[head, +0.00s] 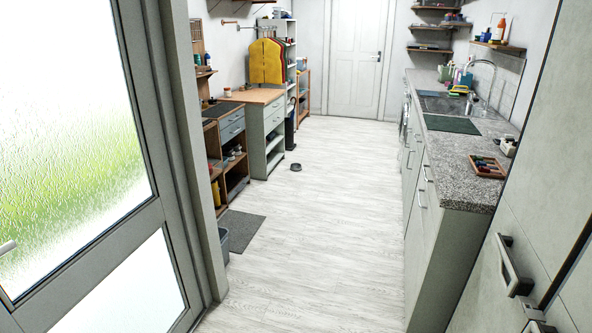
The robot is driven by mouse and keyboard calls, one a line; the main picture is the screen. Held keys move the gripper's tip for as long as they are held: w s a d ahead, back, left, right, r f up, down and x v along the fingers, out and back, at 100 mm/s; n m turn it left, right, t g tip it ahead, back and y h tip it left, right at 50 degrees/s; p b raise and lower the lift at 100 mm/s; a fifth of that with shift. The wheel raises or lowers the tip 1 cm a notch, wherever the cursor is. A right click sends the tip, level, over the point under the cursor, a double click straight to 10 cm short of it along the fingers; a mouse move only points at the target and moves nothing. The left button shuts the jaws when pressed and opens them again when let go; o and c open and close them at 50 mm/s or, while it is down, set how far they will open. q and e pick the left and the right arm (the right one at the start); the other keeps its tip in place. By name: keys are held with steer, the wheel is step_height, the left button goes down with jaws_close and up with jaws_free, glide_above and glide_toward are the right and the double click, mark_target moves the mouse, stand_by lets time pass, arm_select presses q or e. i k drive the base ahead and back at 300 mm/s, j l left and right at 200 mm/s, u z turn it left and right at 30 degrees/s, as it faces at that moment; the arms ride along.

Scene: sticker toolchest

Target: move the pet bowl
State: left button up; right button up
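A small dark pet bowl (296,167) sits on the pale wood floor in the head view, a little left of the middle. It is far off, near the end of the wooden-topped cabinet. It looks upright and stands apart from the furniture. Its inside is too small to make out. Neither of my grippers shows in the head view.
A glass door (165,150) stands close on the left. A grey mat (240,229) and a grey bin (223,243) lie along the left side. A granite counter (455,165) runs along the right. The floor (330,235) between is clear up to the white door (355,70).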

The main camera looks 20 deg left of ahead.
mark_target(294, 166)
steer(key=u, duration=0.2)
steer(key=i+u, duration=0.35)
steer(key=i, duration=5.3)
steer(key=i+z, duration=0.1)
steer(key=i, duration=0.4)
steer(key=i+j, duration=0.15)
steer(key=i, duration=0.4)
steer(key=i+j+z, duration=0.15)
steer(key=i, duration=0.35)
steer(key=i+j, duration=0.1)
steer(key=i, duration=0.4)
steer(key=i+z, duration=0.25)
steer(key=k, duration=0.05)
